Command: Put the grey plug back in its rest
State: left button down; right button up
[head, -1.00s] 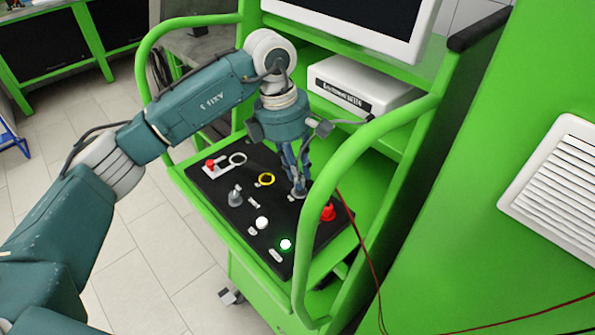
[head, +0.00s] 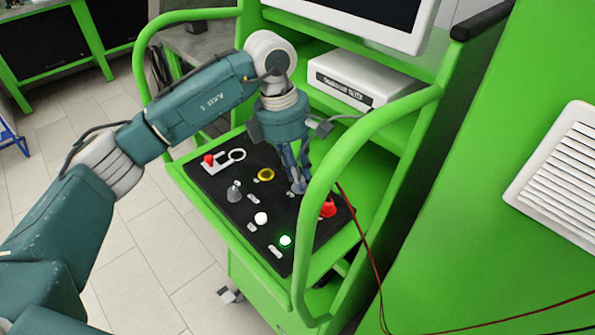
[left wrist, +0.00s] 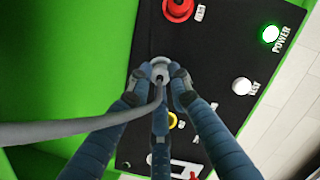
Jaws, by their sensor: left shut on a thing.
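My left gripper (head: 299,187) points down at the black panel (head: 283,206), near its far right part. In the left wrist view its fingers (left wrist: 160,78) are closed around the grey plug (left wrist: 159,73). A grey cable (left wrist: 90,133) runs from the plug toward the lower left. Around the plug's tip shows a light grey round rim (left wrist: 159,61) at the panel, which looks like the rest. The fingers hide much of the plug, and I cannot tell how deep it sits. My right gripper is not in view.
On the panel are a red button (head: 328,208), a yellow ring (head: 266,175), a grey knob (head: 235,191), a white button (head: 261,218), a lit green button (head: 285,241) and a red switch (head: 208,159). Green handrails (head: 318,210) flank the panel.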

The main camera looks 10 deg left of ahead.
pick_arm(q)
jog(key=shift+f, duration=0.2)
jog(key=c, duration=1.2)
grip_release()
jog(key=shift+o, duration=0.4)
jog(key=shift+r, duration=0.15)
jog(key=shift+r+p, duration=1.95)
jog(key=shift+r, duration=1.95)
